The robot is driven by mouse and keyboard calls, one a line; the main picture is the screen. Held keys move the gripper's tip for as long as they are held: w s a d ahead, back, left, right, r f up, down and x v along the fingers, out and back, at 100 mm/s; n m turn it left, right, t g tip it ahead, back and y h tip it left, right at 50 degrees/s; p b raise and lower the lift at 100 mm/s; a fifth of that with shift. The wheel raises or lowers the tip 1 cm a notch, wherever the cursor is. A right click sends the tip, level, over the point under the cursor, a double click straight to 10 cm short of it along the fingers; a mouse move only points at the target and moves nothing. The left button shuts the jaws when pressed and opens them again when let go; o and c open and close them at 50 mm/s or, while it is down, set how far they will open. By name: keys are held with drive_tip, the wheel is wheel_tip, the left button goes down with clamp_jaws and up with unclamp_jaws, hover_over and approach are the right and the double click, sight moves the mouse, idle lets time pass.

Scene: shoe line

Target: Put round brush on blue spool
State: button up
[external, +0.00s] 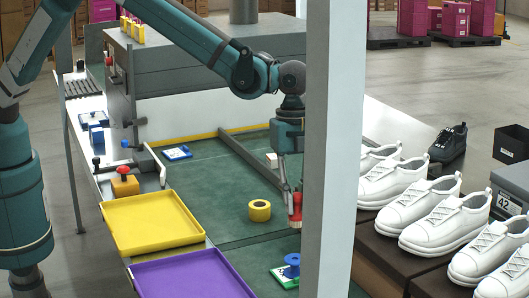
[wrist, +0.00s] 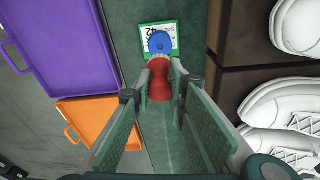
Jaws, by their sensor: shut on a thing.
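The round brush, red, hangs upright below my gripper (external: 294,188) in the external view, partly hidden by the fingers. In the wrist view my gripper (wrist: 160,80) is shut on the red brush (wrist: 159,90) near its tips. The blue spool (external: 292,260) stands on a green-edged white card (external: 283,275) at the front right of the green mat. In the wrist view the blue spool (wrist: 159,43) shows just beyond the brush. In the external view the brush is apart from the spool, above and behind it.
A yellow tape roll (external: 260,210) lies on the mat left of the brush. Yellow (external: 150,222) and purple (external: 205,275) trays stand at left, and an orange tray (wrist: 90,120) shows in the wrist view. White shoes (external: 425,215) line the right. A grey post (external: 332,150) hides part of the mat.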

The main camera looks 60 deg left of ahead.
sight(296, 223)
drive_tip(key=shift+f, duration=3.1)
drive_tip(key=shift+f+b, duration=0.35)
drive_tip(key=shift+f, duration=1.5)
drive_tip(key=shift+f, duration=0.15)
drive_tip(key=o, duration=0.9)
drive_tip(key=r, duration=0.4)
drive_tip(key=a+r, duration=0.1)
drive_tip(key=r, duration=0.7)
drive_tip(key=shift+w+a+r+p, duration=0.1)
drive_tip(key=shift+a+p, duration=0.15)
drive_tip(key=shift+p, duration=0.1)
